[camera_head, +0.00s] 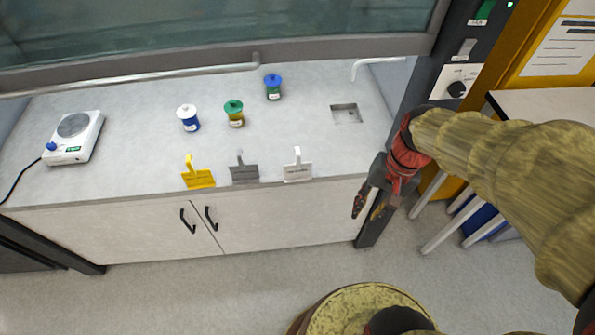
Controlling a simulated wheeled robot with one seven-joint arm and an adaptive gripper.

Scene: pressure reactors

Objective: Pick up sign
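Three small signs with upright tabs stand in a row along the front edge of the worktop. The yellow sign (198,178) is on the left, the grey sign (243,173) is in the middle, and the white sign (298,171) is on the right. Their lettering is too small to read. My gripper (367,206) is to the right of the white sign, in front of the cabinet's right end and apart from all the signs. It points downward, its fingers look spread, and nothing shows between them.
A white jar (188,119), a green-lidded jar (234,113) and a blue-lidded jar (273,88) stand behind the signs. A raised glass sash (210,35) spans the back. Floor in front is clear.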

